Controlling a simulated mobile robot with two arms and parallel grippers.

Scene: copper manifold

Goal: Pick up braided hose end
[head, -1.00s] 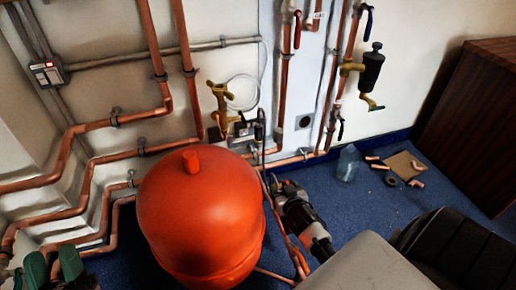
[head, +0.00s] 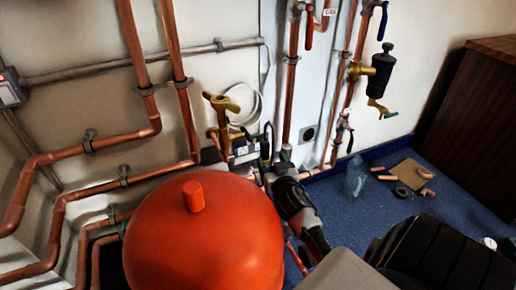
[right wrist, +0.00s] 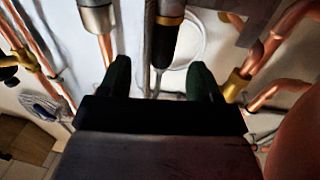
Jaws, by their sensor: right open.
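A dark hose end with a brass-coloured band (right wrist: 168,20) hangs down between the fingers in the right wrist view; I take it for the braided hose end, though no braid shows clearly. In the head view a thin dark upright piece (head: 266,147) by the pipework seems to be the same thing. My right gripper (right wrist: 161,74) is open, with one dark green finger on each side of the hose end. In the head view the right gripper (head: 270,168) is at the wall pipes behind the orange vessel, partly hidden. The left gripper is out of view.
The orange vessel (head: 205,240) stands close on the left of my right arm. Copper pipes (head: 187,110) and a brass valve (head: 222,104) crowd the wall. A black-bodied filter (head: 381,70) is at the right. Fittings lie by a cardboard piece (head: 410,172) on blue carpet.

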